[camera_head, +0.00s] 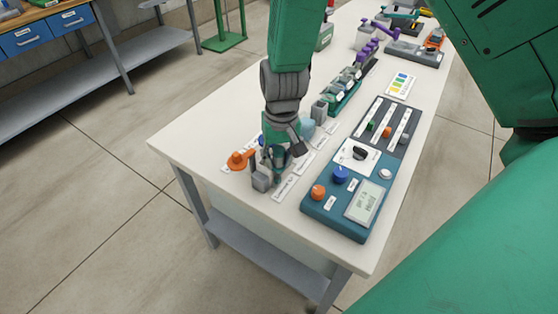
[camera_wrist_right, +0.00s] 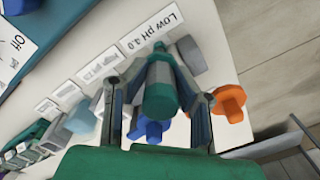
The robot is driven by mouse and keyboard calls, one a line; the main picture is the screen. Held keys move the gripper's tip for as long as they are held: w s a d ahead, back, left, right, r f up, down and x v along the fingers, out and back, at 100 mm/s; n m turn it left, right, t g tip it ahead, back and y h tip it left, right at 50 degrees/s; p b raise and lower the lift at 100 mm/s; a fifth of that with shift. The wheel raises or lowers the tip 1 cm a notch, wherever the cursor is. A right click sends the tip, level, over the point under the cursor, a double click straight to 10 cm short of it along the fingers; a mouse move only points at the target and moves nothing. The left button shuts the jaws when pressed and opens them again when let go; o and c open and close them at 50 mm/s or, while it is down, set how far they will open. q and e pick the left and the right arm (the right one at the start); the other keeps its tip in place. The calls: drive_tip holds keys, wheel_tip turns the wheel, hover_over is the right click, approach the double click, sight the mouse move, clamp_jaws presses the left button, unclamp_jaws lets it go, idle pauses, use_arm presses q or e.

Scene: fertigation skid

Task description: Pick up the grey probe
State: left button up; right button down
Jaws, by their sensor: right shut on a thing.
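The grey probe (camera_wrist_right: 160,74), a short grey cylinder with a green end, sits between the fingers of my right gripper (camera_wrist_right: 158,88) in the wrist view. The fingers are shut on it from both sides. In the head view my right gripper (camera_head: 275,155) reaches down over the near left part of the white bench, and its wrist and fingers hide most of the probe. I cannot tell whether the probe's lower end is clear of what lies under it. My left gripper is not in view.
An orange part (camera_head: 240,160) and a grey block (camera_head: 262,181) stand close beside the gripper. A blue control panel (camera_head: 330,219) with knobs is to the right. The bench's near left corner is bare.

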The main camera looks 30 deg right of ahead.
drive_tip(key=shift+s+a+r+p, duration=0.15)
drive_tip(key=shift+a+r+p, duration=0.1)
drive_tip(key=shift+a+p, duration=0.2)
drive_tip(key=r+p, duration=0.6)
drive_tip(key=shift+d+r+p, duration=0.3)
drive_tip(key=shift+d+p, duration=0.05)
drive_tip(key=shift+d, duration=0.05)
drive_tip(key=s+a+r+p, duration=0.1)
drive_tip(key=s+a+p, duration=0.1)
drive_tip(key=a, duration=0.4)
drive_tip(key=s+a+r+p, duration=0.1)
drive_tip(key=s+a+p, duration=0.2)
drive_tip(key=a, duration=0.4)
drive_tip(key=shift+s+p, duration=0.25)
drive_tip(key=shift+p, duration=0.45)
drive_tip(key=shift+a, duration=0.1)
